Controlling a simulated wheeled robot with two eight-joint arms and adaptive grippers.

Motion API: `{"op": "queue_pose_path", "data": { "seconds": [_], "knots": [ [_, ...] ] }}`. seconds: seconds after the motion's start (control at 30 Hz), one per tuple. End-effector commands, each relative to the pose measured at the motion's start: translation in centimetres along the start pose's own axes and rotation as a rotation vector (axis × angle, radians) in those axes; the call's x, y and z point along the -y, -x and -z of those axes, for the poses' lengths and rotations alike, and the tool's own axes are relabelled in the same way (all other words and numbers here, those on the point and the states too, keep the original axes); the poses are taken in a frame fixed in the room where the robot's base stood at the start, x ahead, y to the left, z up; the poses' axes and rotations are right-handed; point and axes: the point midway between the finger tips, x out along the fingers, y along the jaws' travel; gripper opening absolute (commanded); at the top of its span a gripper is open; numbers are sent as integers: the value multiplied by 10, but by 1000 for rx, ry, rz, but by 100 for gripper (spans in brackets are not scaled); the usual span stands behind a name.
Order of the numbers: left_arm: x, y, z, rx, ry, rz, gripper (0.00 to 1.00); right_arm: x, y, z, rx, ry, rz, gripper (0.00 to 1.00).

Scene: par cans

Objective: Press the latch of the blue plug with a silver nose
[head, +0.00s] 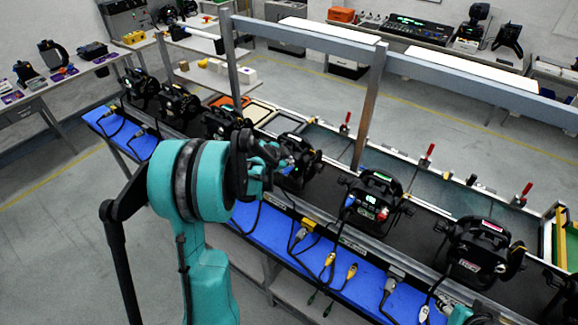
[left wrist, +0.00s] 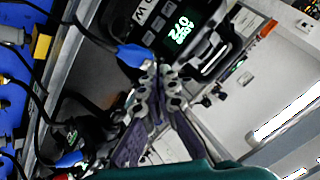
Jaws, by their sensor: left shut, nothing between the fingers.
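A blue plug (left wrist: 133,55) on a dark cable shows in the left wrist view, at the lower edge of a black par can (left wrist: 185,30) with a lit green display. My left gripper (left wrist: 162,74) is shut and empty, its fingertips right beside the plug's front end. I cannot tell whether they touch it, and its nose is largely hidden by the fingers. In the head view my left gripper (head: 277,156) is at the front of a middle par can (head: 300,166). Another blue plug (left wrist: 70,159) is at the lower left in the wrist view; its nose is not clear.
Several black par cans, such as one on the right (head: 476,252), stand in a row on the dark bench. A blue shelf (head: 335,277) with hanging cables and yellow connectors runs along the front. A grey overhead rail (head: 310,37) and post (head: 368,110) stand behind.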

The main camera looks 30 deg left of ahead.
Motion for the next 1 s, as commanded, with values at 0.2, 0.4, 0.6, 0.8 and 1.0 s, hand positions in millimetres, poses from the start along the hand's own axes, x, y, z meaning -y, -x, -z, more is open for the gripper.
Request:
{"op": "queue_pose_path", "data": {
  "seconds": [0.2, 0.4, 0.6, 0.8, 1.0],
  "knots": [
    [-1, -1, -1, 0, 0, 0, 0, 0, -1, -1, 0, 0, 0, 40],
    [-2, -2, -2, 0, 0, 0, 0, 0, -3, -2, 0, 0, 0, 40],
    [-3, -4, -3, 0, 0, 0, 0, 0, -5, -4, 0, 0, 0, 40],
    [-4, -5, -4, 0, 0, 0, 0, 0, -7, -5, 0, 0, 0, 40],
    [-4, -5, -4, 0, 0, 0, 0, 0, -7, -5, 0, 0, 0, 40]
  ]
}}
